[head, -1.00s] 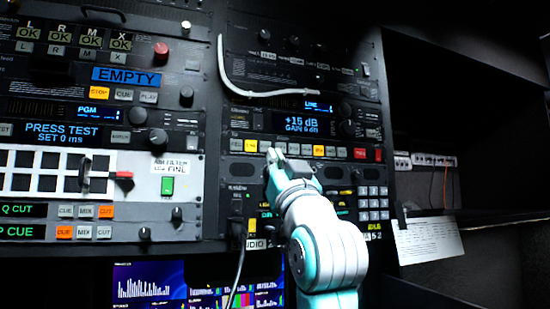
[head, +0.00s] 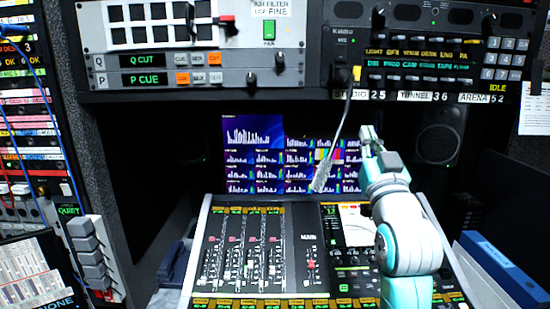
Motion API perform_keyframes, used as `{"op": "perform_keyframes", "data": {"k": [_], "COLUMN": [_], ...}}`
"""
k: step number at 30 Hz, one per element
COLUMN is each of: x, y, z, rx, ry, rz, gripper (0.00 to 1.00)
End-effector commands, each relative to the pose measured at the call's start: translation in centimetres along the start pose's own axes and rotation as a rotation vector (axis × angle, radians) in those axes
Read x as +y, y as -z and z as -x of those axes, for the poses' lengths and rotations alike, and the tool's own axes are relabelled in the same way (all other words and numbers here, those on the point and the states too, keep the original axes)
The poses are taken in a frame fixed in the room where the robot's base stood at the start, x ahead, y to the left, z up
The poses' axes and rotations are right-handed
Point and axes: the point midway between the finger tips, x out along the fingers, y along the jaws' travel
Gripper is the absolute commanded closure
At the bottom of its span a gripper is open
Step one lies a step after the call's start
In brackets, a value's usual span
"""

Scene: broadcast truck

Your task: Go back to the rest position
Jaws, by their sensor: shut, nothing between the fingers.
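My gripper (head: 367,138) is at the end of my white and teal arm, right of the middle in the head view. It is shut and empty. It points up and away, in front of the dark gap below the rack and over the far right part of the mixing console (head: 262,250). It looks apart from the rack panels. My arm hides part of the console's right side.
The rack with the Q CUT panel (head: 150,60) and the intercom keypad (head: 503,58) hangs above. A loose grey cable (head: 343,130) hangs before the lit screen (head: 255,140). A patch bay with blue cables is at left. Blue binders (head: 505,268) stand at right.

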Motion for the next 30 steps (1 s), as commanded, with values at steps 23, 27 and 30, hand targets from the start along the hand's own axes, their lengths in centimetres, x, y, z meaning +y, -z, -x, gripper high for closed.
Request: {"op": "perform_keyframes", "data": {"k": [23,27,30], "x": [0.0,0.0,0.0], "y": [-22.6,-24.7,-25.9], "z": [23.5,28.5,32.1], "rx": [-0.268,-0.316,-0.349], "ry": [0.000,0.000,0.000], "rz": [0.000,0.000,0.000], "gripper": [1.00,1.00,1.00]}}
